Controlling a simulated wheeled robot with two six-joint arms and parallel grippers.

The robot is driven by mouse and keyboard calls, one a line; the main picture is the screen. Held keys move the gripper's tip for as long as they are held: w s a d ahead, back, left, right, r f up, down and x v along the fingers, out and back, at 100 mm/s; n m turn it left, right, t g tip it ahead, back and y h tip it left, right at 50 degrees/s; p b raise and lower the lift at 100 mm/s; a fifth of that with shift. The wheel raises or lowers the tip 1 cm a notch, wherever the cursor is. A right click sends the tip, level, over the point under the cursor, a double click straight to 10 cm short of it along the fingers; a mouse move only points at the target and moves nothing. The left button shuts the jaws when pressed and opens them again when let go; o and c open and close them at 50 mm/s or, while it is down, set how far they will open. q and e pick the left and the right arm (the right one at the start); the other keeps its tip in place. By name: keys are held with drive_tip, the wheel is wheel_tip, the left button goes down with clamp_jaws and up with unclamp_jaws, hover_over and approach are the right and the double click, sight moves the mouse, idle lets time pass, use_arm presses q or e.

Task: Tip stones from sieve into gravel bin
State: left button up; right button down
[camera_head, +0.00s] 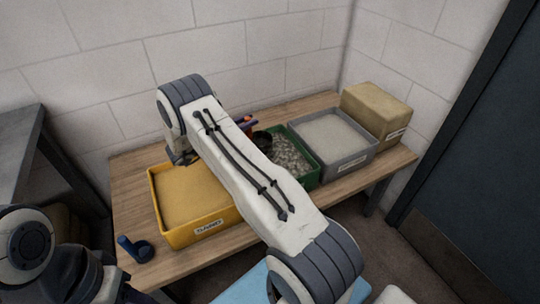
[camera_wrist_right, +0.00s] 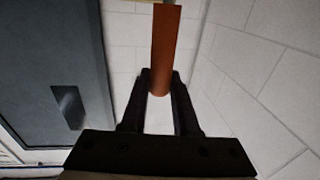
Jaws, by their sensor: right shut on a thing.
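My right gripper (camera_wrist_right: 160,88) is shut on a straight orange-brown handle, taken as the sieve's (camera_wrist_right: 166,45), in the right wrist view. The sieve's body is not clearly visible. In the head view my right forearm hides most of that gripper. A small orange and purple piece and a dark rounded shape show just past the forearm; I cannot tell whether they belong to the sieve. The green gravel bin (camera_head: 308,168) holds grey stones and stands mid-table, partly behind the forearm. My left gripper is not clearly seen; only left arm parts show at bottom left.
A yellow bin (camera_head: 200,235) of sand stands left on the wooden table (camera_head: 130,190). A grey bin (camera_head: 345,165) with pale fine material stands right of the green one. A cardboard box (camera_head: 375,108) is at the back right. A blue object (camera_head: 135,248) lies at front left.

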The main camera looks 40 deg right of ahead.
drive_tip(key=shift+r, duration=0.1)
wheel_tip(320, 180, up, 5)
drive_tip(key=p, duration=0.3)
drive_tip(key=shift+p, duration=0.4)
